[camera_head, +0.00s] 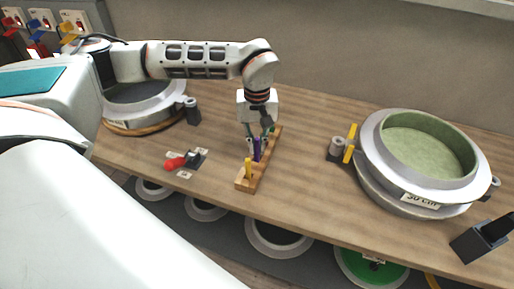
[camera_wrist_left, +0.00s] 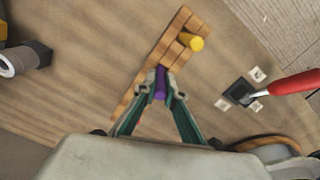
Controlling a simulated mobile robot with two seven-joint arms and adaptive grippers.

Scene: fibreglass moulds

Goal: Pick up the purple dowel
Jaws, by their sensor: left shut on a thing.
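The purple dowel (camera_head: 256,148) stands upright at the wooden rack in the head view. It also shows as a purple piece (camera_wrist_left: 160,84) between the fingers in the left wrist view. My left gripper (camera_head: 255,140) points down over the rack and is shut on the purple dowel. The fingers (camera_wrist_left: 160,92) hide part of the dowel, and I cannot tell whether its lower end is still in the rack. The wooden rack (camera_head: 245,184) lies on the table and holds a yellow dowel (camera_head: 248,168) at its near end. My right gripper is not in view.
A red-handled switch (camera_head: 177,162) lies left of the rack. A large round mould (camera_head: 400,185) with a green inside stands on the right, with a yellow bar (camera_head: 350,143) beside it. Another round mould (camera_head: 150,112) is at the back left. The wooden table (camera_head: 310,165) is clear right of the rack.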

